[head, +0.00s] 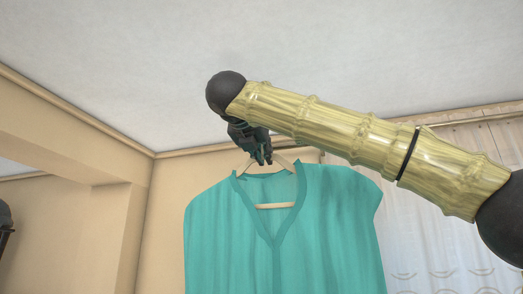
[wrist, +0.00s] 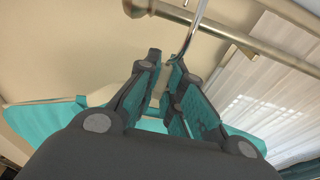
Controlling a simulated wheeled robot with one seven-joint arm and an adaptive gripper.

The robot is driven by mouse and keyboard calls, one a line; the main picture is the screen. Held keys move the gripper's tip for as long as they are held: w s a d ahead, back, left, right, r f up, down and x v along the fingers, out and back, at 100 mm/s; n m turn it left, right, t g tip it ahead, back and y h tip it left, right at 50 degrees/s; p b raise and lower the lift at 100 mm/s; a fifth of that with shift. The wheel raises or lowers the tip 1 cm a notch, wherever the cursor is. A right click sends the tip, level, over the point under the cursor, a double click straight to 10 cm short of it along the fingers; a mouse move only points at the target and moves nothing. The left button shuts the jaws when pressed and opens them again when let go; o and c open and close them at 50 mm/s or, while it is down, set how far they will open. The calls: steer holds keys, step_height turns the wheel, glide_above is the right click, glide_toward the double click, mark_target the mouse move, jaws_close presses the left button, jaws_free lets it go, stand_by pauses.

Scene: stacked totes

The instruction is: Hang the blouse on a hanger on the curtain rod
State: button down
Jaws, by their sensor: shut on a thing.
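A teal V-neck blouse (head: 330,215) hangs on a light wooden hanger (head: 276,206) in the head view. My gripper (head: 263,158) is shut on the hanger at its top, above the neckline. In the wrist view my gripper (wrist: 169,78) has the thin metal hook (wrist: 189,40) rising from between its fingers. The hook crosses the curtain rod (wrist: 220,32) near the rod's left end; I cannot tell whether it passes over, touches or is only in front of it. The hook's tip is out of frame. Teal cloth (wrist: 50,122) spreads to both sides below the gripper.
A sheer white curtain (head: 440,220) covers the window on the right, behind the blouse; it also shows in the wrist view (wrist: 275,80). The beige wall (head: 170,190) is to the left. The white ceiling (head: 330,45) is above my arm.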

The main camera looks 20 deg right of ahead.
steer(key=f+b+x, duration=0.1)
steer(key=x, duration=0.8)
steer(key=shift+b, duration=0.3)
stand_by(0.8)
steer(key=shift+s+a, duration=0.1)
steer(key=shift+s, duration=0.05)
steer(key=c, duration=1.5)
jaws_free()
steer(key=shift+f, duration=0.1)
steer(key=v, duration=1.2)
